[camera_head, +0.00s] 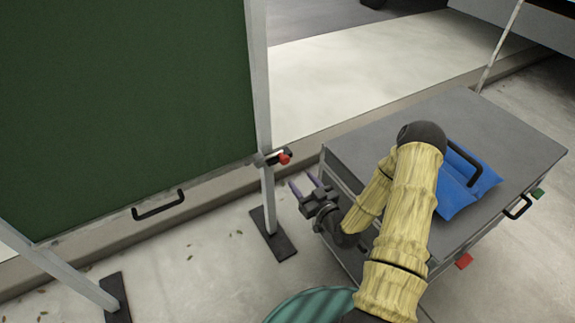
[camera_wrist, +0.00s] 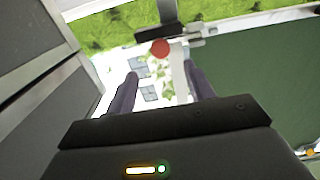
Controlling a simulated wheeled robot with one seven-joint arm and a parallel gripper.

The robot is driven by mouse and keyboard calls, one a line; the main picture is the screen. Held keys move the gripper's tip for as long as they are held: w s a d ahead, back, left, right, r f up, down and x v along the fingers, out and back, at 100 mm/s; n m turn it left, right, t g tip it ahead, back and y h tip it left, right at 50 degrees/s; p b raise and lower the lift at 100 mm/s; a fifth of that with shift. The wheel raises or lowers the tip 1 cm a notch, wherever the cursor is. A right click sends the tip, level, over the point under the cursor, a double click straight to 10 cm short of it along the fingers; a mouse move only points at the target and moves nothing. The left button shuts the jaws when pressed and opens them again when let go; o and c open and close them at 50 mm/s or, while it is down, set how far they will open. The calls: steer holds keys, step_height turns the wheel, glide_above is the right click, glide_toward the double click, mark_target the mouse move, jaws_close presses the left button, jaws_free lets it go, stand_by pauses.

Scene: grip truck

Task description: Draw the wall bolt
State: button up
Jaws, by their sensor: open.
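The wall bolt (camera_head: 279,157) sits on the post at the lower right corner of the green panel (camera_head: 130,100). It has a red knob and a dark body. In the wrist view the red knob (camera_wrist: 159,48) shows just beyond the fingertips, a little left of the middle, with a pale metal bar beside it. My gripper (camera_head: 302,186) is open and empty, below and slightly right of the bolt in the head view. Its two fingers show in the wrist view (camera_wrist: 160,78), apart from the knob.
A black handle (camera_head: 158,206) is on the panel's lower edge. The post stands on a dark foot (camera_head: 272,238).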

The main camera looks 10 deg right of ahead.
mark_target(287, 162)
steer(key=b+x, duration=0.1)
steer(key=x, duration=0.9)
steer(key=shift+s, duration=0.1)
jaws_close()
steer(key=shift+b, duration=0.3)
